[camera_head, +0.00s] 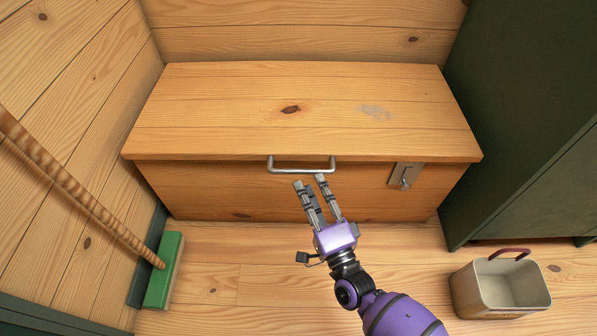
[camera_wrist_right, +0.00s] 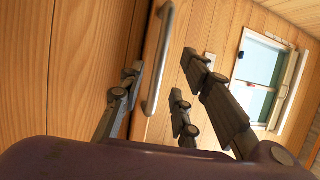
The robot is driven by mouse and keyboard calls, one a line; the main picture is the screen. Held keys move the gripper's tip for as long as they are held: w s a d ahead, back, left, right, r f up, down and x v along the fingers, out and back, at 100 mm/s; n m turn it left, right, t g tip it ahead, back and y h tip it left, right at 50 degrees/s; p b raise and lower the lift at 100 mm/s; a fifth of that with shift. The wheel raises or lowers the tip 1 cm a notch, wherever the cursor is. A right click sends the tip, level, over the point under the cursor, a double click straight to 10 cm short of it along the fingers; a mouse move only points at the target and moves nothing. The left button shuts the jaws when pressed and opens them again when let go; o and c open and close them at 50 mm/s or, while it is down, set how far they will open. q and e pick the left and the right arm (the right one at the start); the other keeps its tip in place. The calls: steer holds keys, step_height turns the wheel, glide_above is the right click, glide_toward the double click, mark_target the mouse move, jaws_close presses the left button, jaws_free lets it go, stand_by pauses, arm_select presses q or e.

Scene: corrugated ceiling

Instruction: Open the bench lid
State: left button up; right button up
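The wooden bench (camera_head: 200,190) stands against the back wall, and its flat lid (camera_head: 230,85) lies shut on top. A metal bar handle (camera_head: 301,170) is fixed at the lid's front edge. A metal latch plate (camera_head: 405,176) sits at the right of the front. My right gripper (camera_head: 310,182) is just in front of and below the handle, fingers pointing at it and spread apart. In the right wrist view the handle (camera_wrist_right: 160,62) passes between the open fingers (camera_wrist_right: 165,80), without visible contact. My left gripper is not in view.
A green-headed broom (camera_head: 163,270) leans at the left wall. A dark green cabinet (camera_head: 520,120) stands close on the right. An open bin (camera_head: 500,287) with a handle sits on the floor at lower right. The floor before the bench is otherwise clear.

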mark_target(302, 170)
steer(key=b+x, duration=0.1)
steer(key=x, duration=0.5)
steer(key=shift+c, duration=0.5)
jaws_close()
